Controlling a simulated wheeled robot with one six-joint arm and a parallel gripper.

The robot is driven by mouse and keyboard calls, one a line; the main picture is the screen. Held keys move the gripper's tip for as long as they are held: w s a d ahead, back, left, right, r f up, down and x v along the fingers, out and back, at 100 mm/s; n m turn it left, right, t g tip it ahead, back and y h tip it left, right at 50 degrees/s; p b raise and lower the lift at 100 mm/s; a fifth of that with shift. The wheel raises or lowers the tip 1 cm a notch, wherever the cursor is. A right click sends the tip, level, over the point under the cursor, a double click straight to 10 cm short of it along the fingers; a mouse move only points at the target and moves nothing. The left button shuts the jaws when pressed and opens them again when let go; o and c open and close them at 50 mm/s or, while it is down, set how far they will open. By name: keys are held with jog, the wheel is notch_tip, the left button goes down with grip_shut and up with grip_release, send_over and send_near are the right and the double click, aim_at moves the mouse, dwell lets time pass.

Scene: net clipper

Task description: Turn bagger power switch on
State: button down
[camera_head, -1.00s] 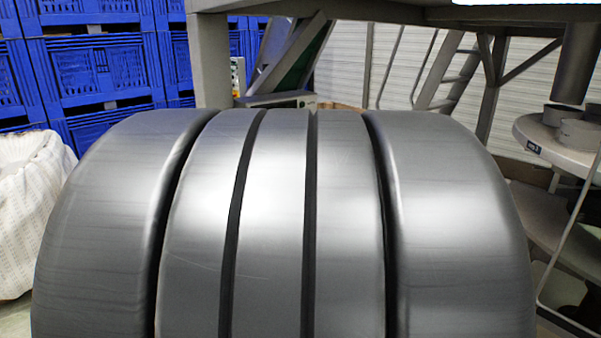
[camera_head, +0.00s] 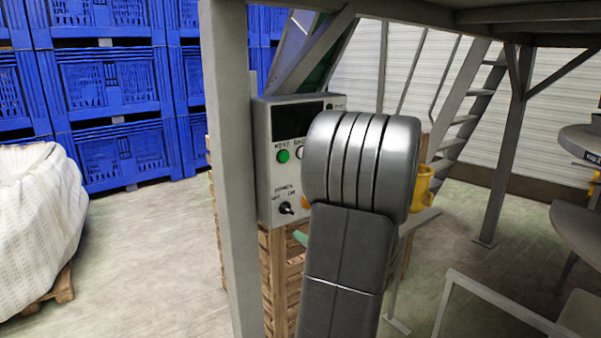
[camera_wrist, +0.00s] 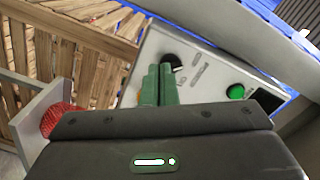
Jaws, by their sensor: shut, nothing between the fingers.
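The bagger control box (camera_head: 265,120) is a light grey panel behind a grey post. Its black power switch (camera_head: 286,208), a round knob under POWER lettering, sits low on the front. The switch also shows in the wrist view (camera_wrist: 176,62), partly behind my fingertips. My gripper, with green fingers, is shut and empty in the wrist view (camera_wrist: 159,72), with its tips beside the switch. In the head view, a green part of my gripper (camera_head: 300,238) shows just below and right of the switch. I cannot tell whether the tips touch it. My arm hides the panel's right part.
A green button (camera_head: 283,156) is above the switch. The grey post (camera_head: 232,170) stands close left of the box. Wooden slats (camera_head: 278,275) are below it. A yellow cup-shaped part (camera_head: 421,188) is right of my arm. A red part (camera_wrist: 58,118) shows at the wrist view's left.

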aim_at(287, 210)
jog(key=shift+d+p+x, duration=0.2)
jog(key=shift+p+x, duration=0.35)
jog(key=shift+x, duration=3)
jog(key=shift+w+d+r, duration=0.3)
jog(key=shift+w+r, duration=0.05)
jog(key=shift+r, duration=0.25)
jog(key=shift+s+a+r+b, duration=0.2)
jog(key=shift+a+r+b, duration=0.1)
jog(key=shift+b, duration=2.4)
jog(key=shift+s+a+r+b, duration=0.1)
jog(key=shift+r+b, duration=0.4)
jog(key=shift+b, duration=1.4)
jog(key=shift+a+f+b, duration=0.1)
jog(key=shift+b, duration=0.2)
jog(key=shift+s+a+b, duration=0.2)
jog(key=shift+s+b, duration=0.05)
jog(key=shift+b, duration=0.2)
